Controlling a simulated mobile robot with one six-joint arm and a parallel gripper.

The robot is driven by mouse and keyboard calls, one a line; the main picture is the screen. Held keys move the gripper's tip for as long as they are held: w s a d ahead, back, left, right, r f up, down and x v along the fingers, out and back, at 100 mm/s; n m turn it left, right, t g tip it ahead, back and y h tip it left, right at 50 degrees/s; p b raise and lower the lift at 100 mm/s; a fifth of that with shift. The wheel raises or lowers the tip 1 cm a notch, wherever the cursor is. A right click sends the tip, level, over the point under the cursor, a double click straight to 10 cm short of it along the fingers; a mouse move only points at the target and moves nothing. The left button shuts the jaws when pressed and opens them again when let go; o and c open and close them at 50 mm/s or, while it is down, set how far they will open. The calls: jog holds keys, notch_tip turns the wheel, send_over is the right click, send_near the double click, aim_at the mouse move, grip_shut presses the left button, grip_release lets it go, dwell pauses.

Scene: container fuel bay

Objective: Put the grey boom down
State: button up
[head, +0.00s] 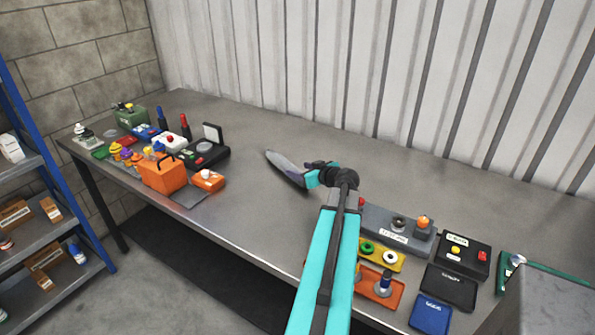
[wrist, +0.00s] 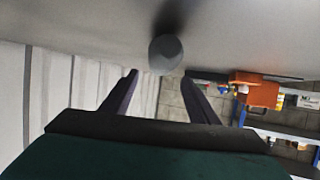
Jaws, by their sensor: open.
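The grey boom (head: 285,167) is a long, smooth grey piece low over the bare middle of the grey table (head: 245,195). The wrist view shows its rounded end (wrist: 166,53) with a dark shadow beside it on the table surface. My gripper (wrist: 160,77) is open, with its two dark fingers spread on either side of the line to the boom. The boom's end shows just past the fingertips, and I see no finger pressed on it. In the head view my gripper is at the boom's right end, and its fingertips are not clear.
At the left stand an orange box (head: 163,174), a green box (head: 130,117) and several small items. At the right are a grey block with a label (head: 385,232), a yellow tray (head: 390,262) and a blue tray (head: 430,314). A corrugated wall (head: 400,80) closes the back.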

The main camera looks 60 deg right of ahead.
jog(key=shift+b+v, duration=0.65)
jog(key=shift+v, duration=1.8)
